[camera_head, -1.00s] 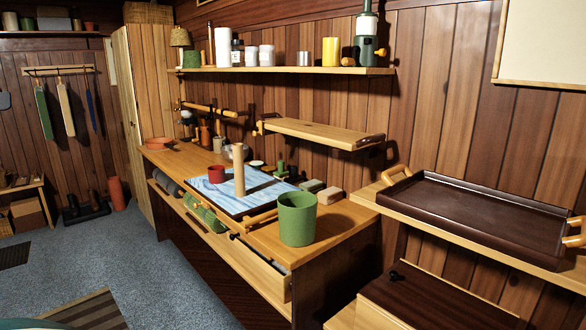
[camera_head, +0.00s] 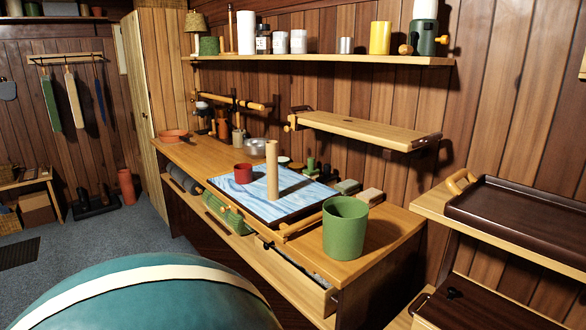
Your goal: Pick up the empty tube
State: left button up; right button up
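A tan, upright tube (camera_head: 272,170), the likely empty tube, stands on a tray with a blue-and-white patterned surface (camera_head: 293,194) on the wooden counter. Whether it is hollow cannot be told from here. A red cup (camera_head: 243,173) stands to its left on the same tray. A larger green cup (camera_head: 345,228) stands on the counter in front and to the right. Neither of my grippers is in view.
A large teal rounded object with a cream stripe (camera_head: 150,300) fills the lower left, in front of the counter. An open drawer (camera_head: 290,283) sticks out under the counter. A wooden wall shelf (camera_head: 365,129) hangs behind. A dark tray (camera_head: 520,212) lies at right.

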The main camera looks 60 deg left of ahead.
aim_at(271, 145)
jog(key=j+z, duration=0.15)
jog(key=j, duration=0.2)
jog(key=k+j+z, duration=0.15)
jog(key=j, duration=0.15)
jog(key=k+j+z, duration=0.15)
jog(key=j, duration=0.2)
jog(key=k+j, duration=0.15)
jog(key=j, duration=0.25)
jog(key=k+j+z, duration=0.1)
jog(key=j, duration=0.35)
jog(key=k+j, duration=0.15)
jog(key=j, duration=0.25)
jog(key=k+j+z, duration=0.1)
jog(key=j, duration=0.3)
jog(key=k+j, duration=0.2)
jog(key=j, duration=0.15)
jog(key=j+z, duration=0.05)
